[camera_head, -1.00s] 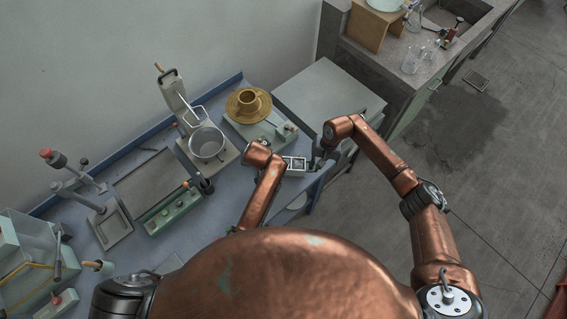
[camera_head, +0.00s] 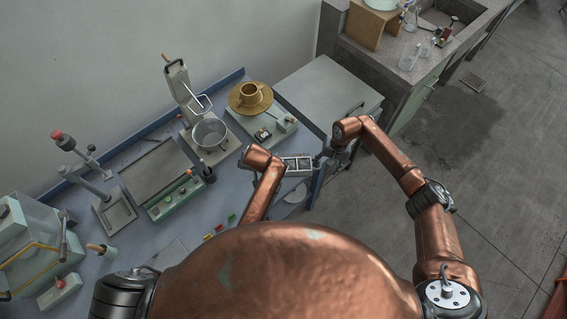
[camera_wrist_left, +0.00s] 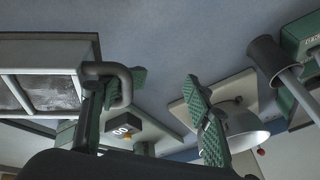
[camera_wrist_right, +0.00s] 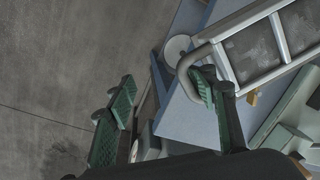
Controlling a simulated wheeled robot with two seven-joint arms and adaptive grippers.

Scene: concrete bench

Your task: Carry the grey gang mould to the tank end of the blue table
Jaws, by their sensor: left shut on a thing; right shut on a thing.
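The grey gang mould (camera_head: 298,165), a metal frame with open compartments and a loop handle at each end, is held between my arms above the near right edge of the blue table (camera_head: 236,190). My left gripper (camera_wrist_left: 155,95) is shut on the handle at one end; the mould (camera_wrist_left: 45,62) fills the left of the left wrist view. My right gripper (camera_wrist_right: 160,88) is shut on the opposite handle, with the mould (camera_wrist_right: 279,40) at upper right in the right wrist view. In the head view my left arm hides most of the left gripper.
A grey-green tank-like box (camera_head: 38,238) stands at the table's left end. A metal pot (camera_head: 210,134), brass-coloured dish (camera_head: 250,96), green-fronted device (camera_head: 173,196) and red-knobbed stand (camera_head: 98,185) crowd the table. A grey cabinet (camera_head: 318,92) stands at the back right.

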